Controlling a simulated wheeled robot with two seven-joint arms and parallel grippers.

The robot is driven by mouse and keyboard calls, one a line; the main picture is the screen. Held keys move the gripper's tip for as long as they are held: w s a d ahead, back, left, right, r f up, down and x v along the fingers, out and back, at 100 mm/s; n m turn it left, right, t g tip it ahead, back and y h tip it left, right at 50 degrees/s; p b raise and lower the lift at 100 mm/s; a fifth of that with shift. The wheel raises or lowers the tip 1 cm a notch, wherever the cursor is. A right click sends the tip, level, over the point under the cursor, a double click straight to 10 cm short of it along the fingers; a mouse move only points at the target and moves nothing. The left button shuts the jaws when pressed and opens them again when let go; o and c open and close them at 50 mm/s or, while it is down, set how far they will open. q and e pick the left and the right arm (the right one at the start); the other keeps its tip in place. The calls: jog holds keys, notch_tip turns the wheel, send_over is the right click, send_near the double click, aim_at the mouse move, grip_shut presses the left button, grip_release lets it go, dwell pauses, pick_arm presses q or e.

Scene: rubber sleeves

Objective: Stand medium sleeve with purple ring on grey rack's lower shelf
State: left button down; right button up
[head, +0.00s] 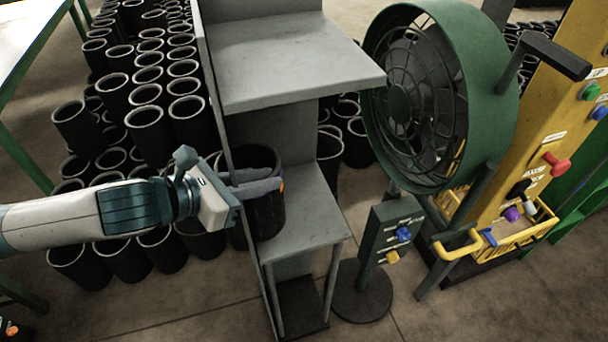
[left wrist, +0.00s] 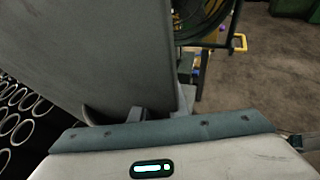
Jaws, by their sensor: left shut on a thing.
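My left gripper (head: 258,182) reaches in from the left past the grey rack's thin side panel. It is shut on a black sleeve (head: 266,216), with its fingers across the sleeve's upper part. The sleeve is upright, open end up, over the left part of the rack's lower shelf (head: 312,218). I cannot tell whether its base touches the shelf. No purple ring shows on it; the panel and gripper hide part of it. In the left wrist view, the fingers (left wrist: 140,114) show only partly beside a grey surface. My right gripper is not in view.
The rack's upper shelf (head: 290,65) overhangs the lower one. Many black sleeves (head: 150,115) stand on the floor to the left. A green fan (head: 430,95), a control box (head: 390,235) and a yellow panel (head: 535,130) stand at right. The lower shelf's front right is bare.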

pick_arm(q)
jog(key=w+d+p, duration=0.3)
jog(key=w+d, duration=0.3)
jog(key=d, duration=0.2)
jog(key=shift+w, duration=0.4)
jog(key=shift+a, duration=0.1)
jog(key=shift+f+p, duration=0.7)
jog(key=shift+f, duration=0.95)
